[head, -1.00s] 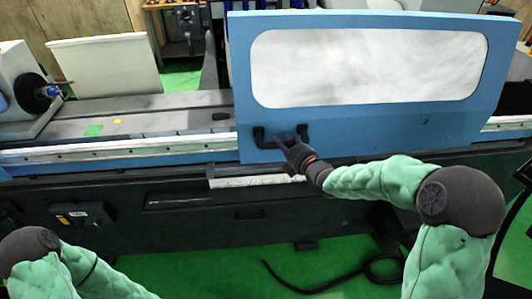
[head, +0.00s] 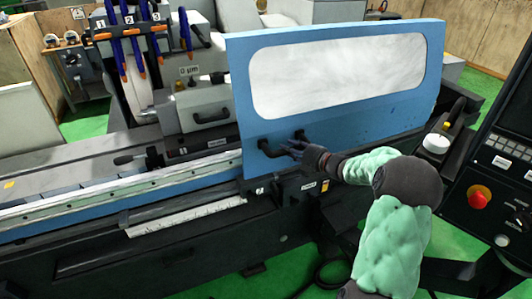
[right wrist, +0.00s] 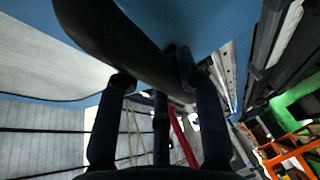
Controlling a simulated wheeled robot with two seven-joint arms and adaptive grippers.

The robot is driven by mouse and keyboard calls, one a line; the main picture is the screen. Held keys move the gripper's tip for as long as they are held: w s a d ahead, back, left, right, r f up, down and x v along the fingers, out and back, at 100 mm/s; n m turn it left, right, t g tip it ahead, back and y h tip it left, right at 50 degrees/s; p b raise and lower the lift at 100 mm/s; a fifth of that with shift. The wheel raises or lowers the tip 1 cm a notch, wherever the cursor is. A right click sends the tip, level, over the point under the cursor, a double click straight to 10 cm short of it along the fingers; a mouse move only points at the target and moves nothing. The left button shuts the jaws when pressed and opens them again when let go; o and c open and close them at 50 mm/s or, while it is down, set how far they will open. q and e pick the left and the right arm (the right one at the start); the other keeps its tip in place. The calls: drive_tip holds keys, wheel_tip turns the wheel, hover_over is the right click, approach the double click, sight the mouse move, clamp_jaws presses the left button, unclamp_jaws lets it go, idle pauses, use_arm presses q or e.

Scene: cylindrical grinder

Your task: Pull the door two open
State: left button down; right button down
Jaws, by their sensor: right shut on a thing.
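The door is a blue panel (head: 330,128) with a large clear window (head: 345,72), standing along the front of the grinder. Its black bar handle (head: 266,150) is at the lower left corner. My right gripper (head: 292,148) is at the right part of this handle, with its arm coming from the lower right. In the right wrist view the fingers (right wrist: 155,82) close around the dark handle bar (right wrist: 110,38), which partly hides the contact. My left gripper is not in view.
Left of the door the machine bed (head: 90,178) lies open, with a grey unit (head: 200,108) behind. A control panel with a red button (head: 478,197) stands close at right, beyond my right arm. Green floor shows below.

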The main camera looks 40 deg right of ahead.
drive_tip(key=s+d+p, duration=0.1)
drive_tip(key=s+d, duration=0.1)
drive_tip(key=d, duration=0.7)
drive_tip(key=shift+s+d+f, duration=0.15)
drive_tip(key=shift+s+d, duration=0.1)
drive_tip(key=shift+s, duration=0.15)
drive_tip(key=c, duration=0.8)
unclamp_jaws()
